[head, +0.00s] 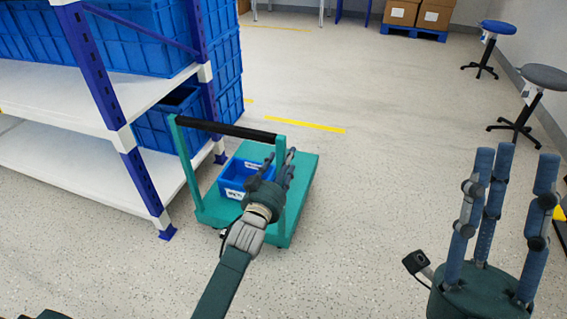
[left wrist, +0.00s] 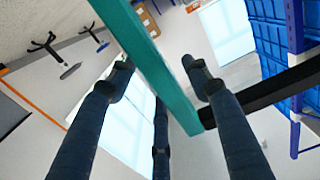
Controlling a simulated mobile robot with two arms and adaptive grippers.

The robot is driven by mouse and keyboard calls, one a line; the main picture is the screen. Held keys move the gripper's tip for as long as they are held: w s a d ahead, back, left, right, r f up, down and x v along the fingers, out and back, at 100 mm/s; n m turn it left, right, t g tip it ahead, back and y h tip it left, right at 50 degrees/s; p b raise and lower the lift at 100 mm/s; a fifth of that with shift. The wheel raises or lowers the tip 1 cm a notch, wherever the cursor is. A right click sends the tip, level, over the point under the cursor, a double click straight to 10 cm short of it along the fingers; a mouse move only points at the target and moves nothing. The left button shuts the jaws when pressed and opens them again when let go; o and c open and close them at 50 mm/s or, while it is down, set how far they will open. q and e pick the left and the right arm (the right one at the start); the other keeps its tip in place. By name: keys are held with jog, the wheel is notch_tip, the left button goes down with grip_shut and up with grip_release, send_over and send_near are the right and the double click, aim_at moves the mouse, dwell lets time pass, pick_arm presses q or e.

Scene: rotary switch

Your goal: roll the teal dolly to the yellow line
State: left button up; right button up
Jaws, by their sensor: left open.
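The teal dolly (head: 301,173) stands on the floor beside the shelf rack. Its handle has two teal posts and a black crossbar (head: 228,129). A blue bin (head: 238,174) sits on its deck. A yellow line (head: 305,125) lies on the floor beyond the dolly. My left gripper (head: 281,157) is open at the right handle post. In the left wrist view the teal post (left wrist: 150,62) crosses between the spread fingers (left wrist: 157,65); I cannot tell whether they touch it. My right gripper (head: 515,160) is open and empty at the right, fingers pointing up.
The rack (head: 82,192) with blue bins stands close along the dolly's left. Two stools (head: 487,50) (head: 530,100) stand by the right wall. Boxes on a blue pallet (head: 413,32) are at the back. The floor beyond the dolly is clear.

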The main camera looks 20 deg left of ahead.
pick_arm(q)
grip_shut()
jog(key=shift+w, duration=0.1)
